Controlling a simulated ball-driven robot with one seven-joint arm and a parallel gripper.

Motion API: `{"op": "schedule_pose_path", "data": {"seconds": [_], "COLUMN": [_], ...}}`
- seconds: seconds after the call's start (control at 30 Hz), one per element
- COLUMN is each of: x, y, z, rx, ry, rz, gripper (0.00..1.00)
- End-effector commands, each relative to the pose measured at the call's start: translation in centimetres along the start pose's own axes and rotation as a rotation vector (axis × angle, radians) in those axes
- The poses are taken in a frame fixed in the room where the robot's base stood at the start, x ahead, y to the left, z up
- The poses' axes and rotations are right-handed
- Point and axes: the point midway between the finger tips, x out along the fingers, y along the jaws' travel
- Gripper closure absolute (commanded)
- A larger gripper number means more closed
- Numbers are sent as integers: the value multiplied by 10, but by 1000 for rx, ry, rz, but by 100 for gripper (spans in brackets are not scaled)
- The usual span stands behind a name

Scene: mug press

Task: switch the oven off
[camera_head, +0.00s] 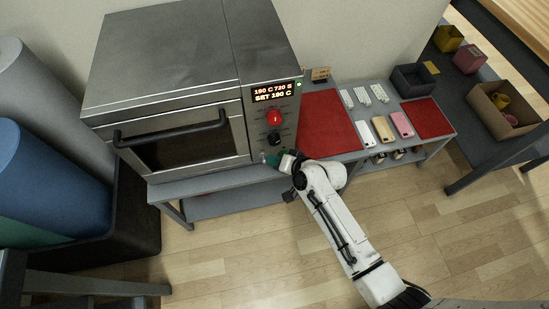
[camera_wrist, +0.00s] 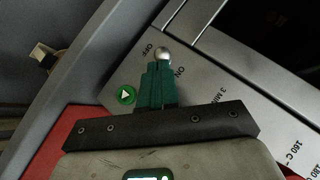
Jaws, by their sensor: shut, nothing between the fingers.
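The grey oven (camera_head: 165,48) stands on a bench, its door closed. Its lit display (camera_head: 273,93) reads 190 C 720 S, SET 180 C. Below are a red knob or button (camera_head: 274,118) and a black knob (camera_head: 274,138). In the wrist view, a round silver switch tip (camera_wrist: 162,53) sits between the OFF and ON labels, nearer OFF. My gripper (camera_head: 270,158) is at the panel's lower part. Its green fingers (camera_wrist: 158,82) are shut and empty, their tips right at the switch tip and hiding its base. I cannot tell whether they touch.
A round green button with a white triangle (camera_wrist: 125,95) is left of the fingers. A red mat (camera_head: 326,124) and several coloured items lie on the bench right of the oven. A blue drum (camera_head: 45,175) stands at the left. The wooden floor in front is clear.

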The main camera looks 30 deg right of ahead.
Motion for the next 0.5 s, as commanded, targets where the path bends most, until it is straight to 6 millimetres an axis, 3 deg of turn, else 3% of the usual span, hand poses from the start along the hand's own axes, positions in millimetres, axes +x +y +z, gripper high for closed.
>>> {"op": "schedule_pose_path", "data": {"seconds": [0.33,0.5], "x": [8,4], "y": [16,11], "z": [15,12], "rx": [-98,-142], "ry": [138,201], "rz": [-99,-142], "gripper": [100,100]}}
